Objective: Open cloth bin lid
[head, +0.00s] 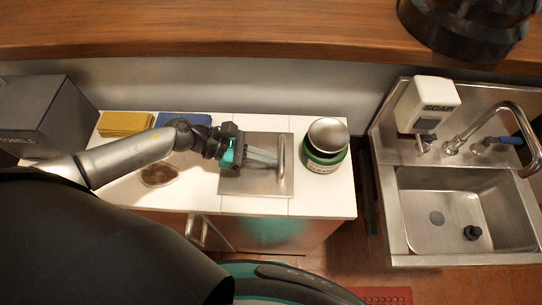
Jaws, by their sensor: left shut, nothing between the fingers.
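The cloth bin lid (255,183) is a square steel plate set in the white counter, with a raised bar handle (283,165) along its right side. It looks flat and closed. My left gripper (274,157) is shut and empty, reaching over the plate from the left. Its fingertips are close to the left side of the handle; I cannot tell whether they touch it. My right gripper is not in view.
A green-labelled round container (325,158) with a metal top stands right of the lid. Yellow cloths (125,123) and blue cloths (184,119) lie at the back left. A brown round item (159,174) is nearer. A steel sink (455,205) is at right.

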